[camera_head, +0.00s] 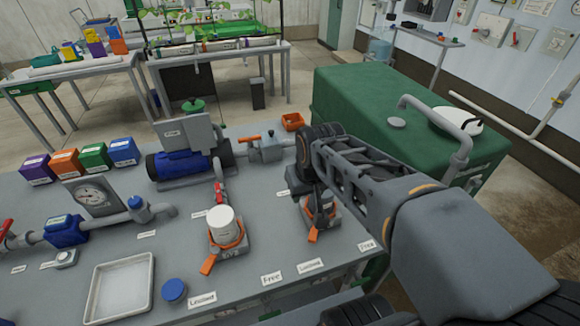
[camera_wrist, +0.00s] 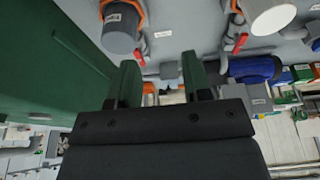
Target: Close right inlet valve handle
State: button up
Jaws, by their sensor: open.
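The right inlet valve handle is a small red lever (camera_wrist: 139,57) in the wrist view, on the grey pipe beside a round filter housing (camera_wrist: 120,27) with an orange ring. It lies just beyond my left-hand fingertip, apart or touching I cannot tell. In the head view my gripper hides it. My gripper (camera_wrist: 160,72) is open, with nothing between its two fingers. In the head view my gripper (camera_head: 300,183) hangs over the table just behind the right filter (camera_head: 322,215). A second red handle (camera_wrist: 240,43) sits by the left filter; it also shows in the head view (camera_head: 219,190).
The left filter (camera_head: 222,225) with a white top stands left of my gripper. A blue pump (camera_head: 187,165) and an orange-handled valve (camera_head: 265,146) are behind. A green tank (camera_head: 390,90) stands right. A white tray (camera_head: 119,287) lies at the front left.

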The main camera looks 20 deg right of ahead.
jog(key=w+d+r+g+p, duration=0.15)
jog(key=w+d, duration=0.25)
jog(key=w, duration=0.8)
jog(key=w+d+f+g+p, duration=0.1)
jog(key=w+d+f, duration=0.2)
jog(key=w, duration=0.3)
jog(key=w+d+f+g+p, duration=0.1)
jog(key=w+d+f, duration=0.3)
jog(key=w, duration=0.2)
notch_tip(320, 180, down, 12)
jog(key=shift+s+a+r+p, duration=0.1)
jog(key=shift+a+p, duration=0.05)
jog(key=shift+p, duration=0.55)
jog(key=shift+f, duration=0.8)
jog(key=shift+c, duration=0.3)
grip_shut()
